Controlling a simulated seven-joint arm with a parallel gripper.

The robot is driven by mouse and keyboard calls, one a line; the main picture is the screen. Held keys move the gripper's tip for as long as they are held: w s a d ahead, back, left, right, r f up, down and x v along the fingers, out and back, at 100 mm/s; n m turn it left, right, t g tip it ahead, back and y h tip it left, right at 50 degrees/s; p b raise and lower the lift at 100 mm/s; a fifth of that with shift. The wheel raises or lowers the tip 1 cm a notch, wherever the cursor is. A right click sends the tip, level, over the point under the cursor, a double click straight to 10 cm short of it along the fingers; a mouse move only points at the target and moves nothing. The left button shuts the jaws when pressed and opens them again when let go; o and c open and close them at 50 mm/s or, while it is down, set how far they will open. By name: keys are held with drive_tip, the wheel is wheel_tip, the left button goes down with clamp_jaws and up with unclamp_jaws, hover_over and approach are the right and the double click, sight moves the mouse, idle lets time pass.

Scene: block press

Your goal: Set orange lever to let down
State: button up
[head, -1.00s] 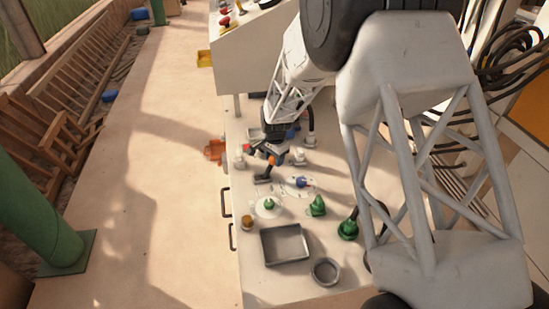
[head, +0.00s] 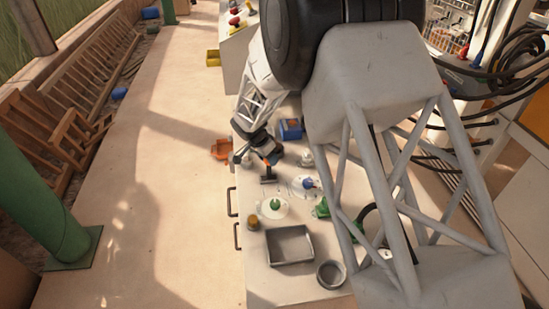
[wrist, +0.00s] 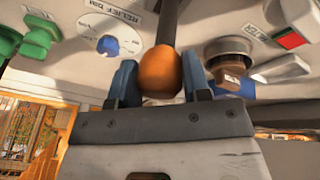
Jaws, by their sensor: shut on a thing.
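The orange lever shows in the wrist view as a round orange knob (wrist: 160,71) on a dark shaft that runs up out of the picture. My gripper (wrist: 160,80) has its two blue-grey fingers on either side of the knob and is shut on it. In the head view my gripper (head: 268,160) is low over the left part of the panel top. The lever's base is not visible in the wrist view, so its exact tilt cannot be told.
A blue dial (wrist: 107,45) and green knobs (wrist: 38,38) are left of the knob. A dark round control (wrist: 228,60) and a red indicator (wrist: 292,40) are right. In the head view, a square tray (head: 290,245) and round dish (head: 331,273) stand nearer.

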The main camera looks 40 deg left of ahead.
drive_tip(key=shift+s+a+f+t+h, duration=0.2)
drive_tip(key=shift+s+a+t+h, duration=0.2)
drive_tip(key=shift+s+a, duration=0.25)
drive_tip(key=shift+s+a+f+t+h, duration=0.2)
drive_tip(key=shift+s+a+t+h, duration=0.2)
drive_tip(key=shift+s+a, duration=0.3)
drive_tip(key=shift+s+a+f+t+h, duration=0.2)
drive_tip(key=shift+s+a+t+h, duration=0.2)
drive_tip(key=shift+s+a, duration=0.25)
drive_tip(key=o, duration=1.3)
drive_tip(key=shift+r, duration=0.15)
drive_tip(key=shift+v, duration=3.8)
